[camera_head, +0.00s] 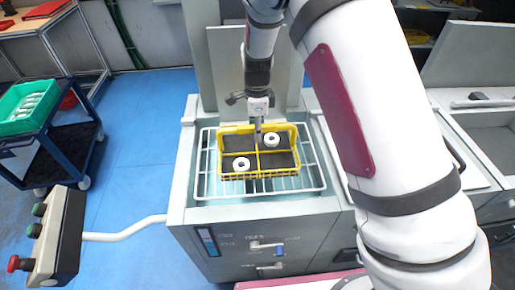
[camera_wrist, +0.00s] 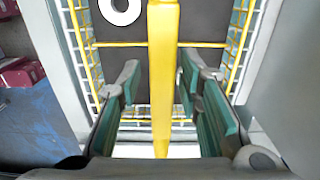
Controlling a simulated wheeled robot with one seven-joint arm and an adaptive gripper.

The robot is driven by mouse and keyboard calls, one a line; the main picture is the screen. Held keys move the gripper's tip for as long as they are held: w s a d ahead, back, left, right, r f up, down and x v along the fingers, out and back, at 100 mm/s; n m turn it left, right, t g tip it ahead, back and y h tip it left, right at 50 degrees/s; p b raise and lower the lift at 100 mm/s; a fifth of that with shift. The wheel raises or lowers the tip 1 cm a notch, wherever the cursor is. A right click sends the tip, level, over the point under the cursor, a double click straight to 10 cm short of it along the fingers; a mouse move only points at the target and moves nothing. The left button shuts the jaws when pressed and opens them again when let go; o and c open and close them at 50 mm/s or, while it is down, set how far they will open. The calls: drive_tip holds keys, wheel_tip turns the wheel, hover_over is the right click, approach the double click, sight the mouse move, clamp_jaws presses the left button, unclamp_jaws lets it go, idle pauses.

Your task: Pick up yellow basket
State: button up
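The yellow basket (camera_head: 262,173) has a divided interior with dark bottoms. It sits in a white wire rack on the grey machine. Two white rings lie in it, one at back right (camera_head: 272,140) and one at front left (camera_head: 241,164). My gripper (camera_head: 258,132) points down over the basket's middle. In the wrist view, my gripper (camera_wrist: 157,85) is open, with its teal-padded fingers on either side of the basket's yellow central bar (camera_wrist: 163,50). Gaps show between the bar and both fingers. One ring (camera_wrist: 120,8) shows at the top of that view.
The white wire rack (camera_head: 205,165) surrounds the basket. A control box (camera_head: 55,235) with red and green buttons stands at lower left. A cart with a green bin (camera_head: 30,105) is at far left. Blue floor (camera_head: 140,120) lies clear between cart and machine.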

clamp_jaws()
drive_tip(key=shift+r, duration=0.15)
